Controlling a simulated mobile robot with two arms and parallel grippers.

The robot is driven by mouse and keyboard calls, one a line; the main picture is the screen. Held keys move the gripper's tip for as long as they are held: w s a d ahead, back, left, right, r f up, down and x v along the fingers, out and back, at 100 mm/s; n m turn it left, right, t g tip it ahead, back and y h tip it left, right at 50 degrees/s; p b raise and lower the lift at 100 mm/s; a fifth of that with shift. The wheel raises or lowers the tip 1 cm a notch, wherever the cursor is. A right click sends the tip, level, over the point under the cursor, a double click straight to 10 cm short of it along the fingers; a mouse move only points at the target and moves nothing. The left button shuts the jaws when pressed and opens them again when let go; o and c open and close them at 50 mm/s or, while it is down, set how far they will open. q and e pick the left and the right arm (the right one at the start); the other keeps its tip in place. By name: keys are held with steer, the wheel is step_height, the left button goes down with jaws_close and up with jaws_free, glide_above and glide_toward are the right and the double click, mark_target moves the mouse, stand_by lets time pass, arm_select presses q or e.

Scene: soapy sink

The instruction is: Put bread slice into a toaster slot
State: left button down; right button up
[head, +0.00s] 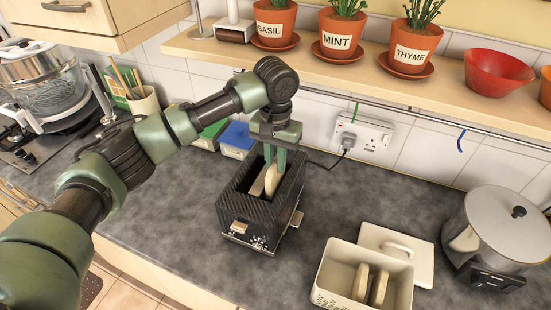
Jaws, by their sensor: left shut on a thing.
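The black toaster (247,215) stands on the grey worktop in the middle of the head view, its slots facing up. My left gripper (272,165) points down above the toaster and is shut on a pale bread slice (273,181). The slice is upright at the toaster's top opening; its lower part looks hidden by the toaster, and I cannot tell how deep it sits. Another pale slice-like edge (257,187) shows beside it on the left. More bread slices (360,283) stand in a cream bread bin (333,262) at the front right. My right gripper is not in view.
The bin's lid (397,251) lies behind it. A large steel pot (505,232) stands at the right. A shelf (350,68) with potted herbs and a red bowl (498,72) runs above. A blue-lidded box (237,138) is behind the toaster. Worktop is clear left of the toaster.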

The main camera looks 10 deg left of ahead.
arm_select(q)
steer(key=shift+f, duration=0.3)
steer(key=shift+f, duration=0.1)
steer(key=shift+f, duration=0.4)
steer(key=shift+f, duration=0.1)
steer(key=c, duration=1.4)
jaws_free()
